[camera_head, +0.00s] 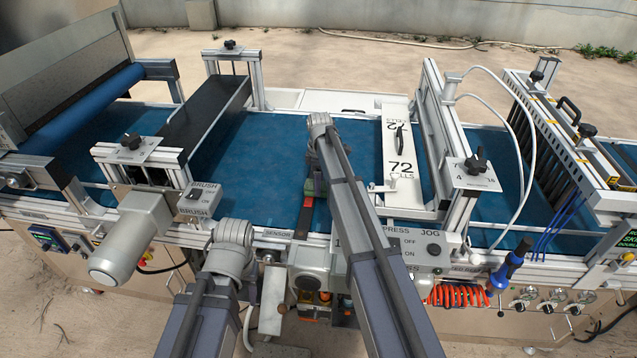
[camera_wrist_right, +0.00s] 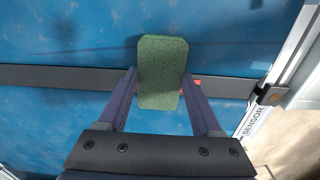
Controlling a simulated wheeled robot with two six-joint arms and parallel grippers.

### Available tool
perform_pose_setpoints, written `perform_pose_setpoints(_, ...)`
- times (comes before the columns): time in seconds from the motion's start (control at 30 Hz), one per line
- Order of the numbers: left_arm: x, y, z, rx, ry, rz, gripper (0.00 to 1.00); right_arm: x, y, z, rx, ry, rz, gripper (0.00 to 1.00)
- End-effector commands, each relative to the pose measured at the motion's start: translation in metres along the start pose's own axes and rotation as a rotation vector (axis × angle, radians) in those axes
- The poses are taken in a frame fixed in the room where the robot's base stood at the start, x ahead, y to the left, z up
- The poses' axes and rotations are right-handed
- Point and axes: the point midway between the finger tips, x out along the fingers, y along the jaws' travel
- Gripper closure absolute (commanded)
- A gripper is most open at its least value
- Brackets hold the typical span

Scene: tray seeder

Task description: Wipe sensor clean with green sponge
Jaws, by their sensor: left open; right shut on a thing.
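The green sponge (camera_wrist_right: 162,62) is held between the two fingers of my right gripper (camera_wrist_right: 160,84), which is shut on it. In the right wrist view the sponge lies across the dark sensor bar (camera_wrist_right: 60,77) and hides part of it. A small red spot shows on the bar just right of the sponge. I cannot tell whether sponge and bar touch.
The blue belt (camera_head: 255,160) runs under the bar. A white plate marked 72 (camera_head: 400,165) and a metal frame stand to the right. A brush motor (camera_head: 130,245) and switch box (camera_head: 203,198) stand to the left.

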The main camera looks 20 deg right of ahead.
Motion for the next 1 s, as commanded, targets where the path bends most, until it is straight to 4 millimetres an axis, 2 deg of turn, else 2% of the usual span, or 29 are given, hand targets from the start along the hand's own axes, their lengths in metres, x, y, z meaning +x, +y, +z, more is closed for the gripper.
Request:
perform_pose_setpoints(0.63, -0.058, -0.006, 0.003, 0.0, 0.0, 0.0, 0.5, -0.059, 0.0, 0.0, 0.0, 0.0, 0.0, 0.86)
perform_pose_setpoints(1.0, -0.059, -0.006, 0.004, 0.0, 0.0, 0.0, 0.5, -0.06, 0.0, 0.0, 0.0, 0.0, 0.0, 0.86)
